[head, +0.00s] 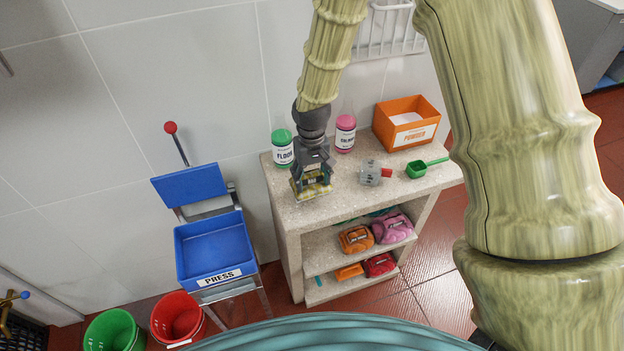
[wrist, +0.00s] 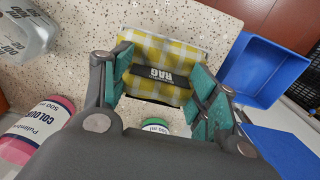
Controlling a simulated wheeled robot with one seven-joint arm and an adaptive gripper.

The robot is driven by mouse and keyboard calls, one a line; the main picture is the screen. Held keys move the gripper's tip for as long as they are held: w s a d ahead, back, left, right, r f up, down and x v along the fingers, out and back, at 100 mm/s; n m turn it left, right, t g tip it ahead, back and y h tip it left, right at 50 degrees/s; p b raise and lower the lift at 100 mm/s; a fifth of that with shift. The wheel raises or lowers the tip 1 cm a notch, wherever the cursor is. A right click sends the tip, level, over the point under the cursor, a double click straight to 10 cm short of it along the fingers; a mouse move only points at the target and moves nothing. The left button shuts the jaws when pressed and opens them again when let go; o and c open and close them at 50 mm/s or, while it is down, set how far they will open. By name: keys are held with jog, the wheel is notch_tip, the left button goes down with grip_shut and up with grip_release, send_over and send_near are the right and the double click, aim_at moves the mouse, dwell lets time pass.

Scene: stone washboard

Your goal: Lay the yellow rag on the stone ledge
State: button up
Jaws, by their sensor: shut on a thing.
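The yellow rag (wrist: 172,52) is a folded yellow and white checked cloth with a dark band marked RAG. My gripper (wrist: 164,78) is shut on it, with a teal-padded finger at either side in the wrist view. In the head view the gripper (head: 312,178) points down over the left part of the speckled stone ledge (head: 345,199), with the rag (head: 314,191) at its fingertips. The rag is at or just above the stone; I cannot tell whether it touches. The ledge also shows in the wrist view (wrist: 65,75).
A clear container (head: 371,174), green scoop (head: 417,169) and orange powder box (head: 407,122) are to the right. A blue press (head: 213,250) stands left. Coloured bundles (head: 356,239) lie on shelves below.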

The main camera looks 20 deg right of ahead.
aim_at(312, 181)
jog(key=shift+w+d, duration=0.15)
jog(key=shift+w, duration=0.2)
jog(key=shift+f+p, duration=0.75)
jog(key=shift+f, duration=1.05)
jog(key=shift+f, duration=0.15)
jog(key=o, duration=1.1)
jog(key=shift+r+b, duration=1.6)
jog(key=shift+r, duration=4.6)
